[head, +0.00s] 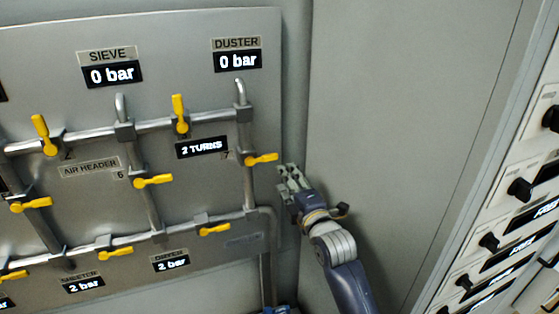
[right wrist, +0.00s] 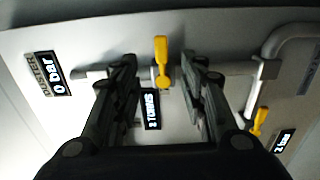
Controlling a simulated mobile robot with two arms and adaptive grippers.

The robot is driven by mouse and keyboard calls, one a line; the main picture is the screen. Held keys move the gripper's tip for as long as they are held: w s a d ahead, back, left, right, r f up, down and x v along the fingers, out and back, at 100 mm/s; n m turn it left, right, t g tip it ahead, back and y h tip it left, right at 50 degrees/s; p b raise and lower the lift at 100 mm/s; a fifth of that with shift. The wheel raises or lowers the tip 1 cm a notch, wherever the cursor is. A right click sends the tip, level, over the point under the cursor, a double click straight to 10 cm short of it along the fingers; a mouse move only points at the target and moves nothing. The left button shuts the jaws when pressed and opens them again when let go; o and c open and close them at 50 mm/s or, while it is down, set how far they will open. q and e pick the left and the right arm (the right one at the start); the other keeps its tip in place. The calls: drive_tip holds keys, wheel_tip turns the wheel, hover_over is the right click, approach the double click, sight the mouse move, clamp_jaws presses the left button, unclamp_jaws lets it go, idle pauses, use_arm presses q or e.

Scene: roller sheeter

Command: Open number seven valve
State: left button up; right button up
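The number seven valve (head: 262,159) has a yellow handle on the vertical pipe below the DUSTER display, beside the small 7 label. Its handle points right, across the pipe. My right gripper (head: 292,180) is just right of and slightly below this handle in the head view. In the right wrist view the yellow handle (right wrist: 161,62) appears centred between the two spread fingers. The fingers are open, with nothing held; I cannot tell whether they touch the handle. My left gripper is not in view.
Other yellow valves include the number six valve (head: 153,181) and an upright handle (head: 180,113). A "2 TURNS" display (head: 202,148) is left of valve seven. The DUSTER display (head: 238,62) reads 0 bar. A black-knobbed panel (head: 520,188) stands at right.

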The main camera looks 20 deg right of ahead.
sight(271, 159)
drive_tip(key=w, duration=0.3)
drive_tip(key=w+p, duration=0.1)
drive_tip(key=w, duration=0.2)
drive_tip(key=w+p, duration=0.1)
drive_tip(key=w, duration=0.2)
drive_tip(key=shift+a, duration=0.3)
drive_tip(key=shift+w+f, duration=0.1)
drive_tip(key=shift+w, duration=0.7)
drive_tip(key=shift+c, duration=0.5)
clamp_jaws()
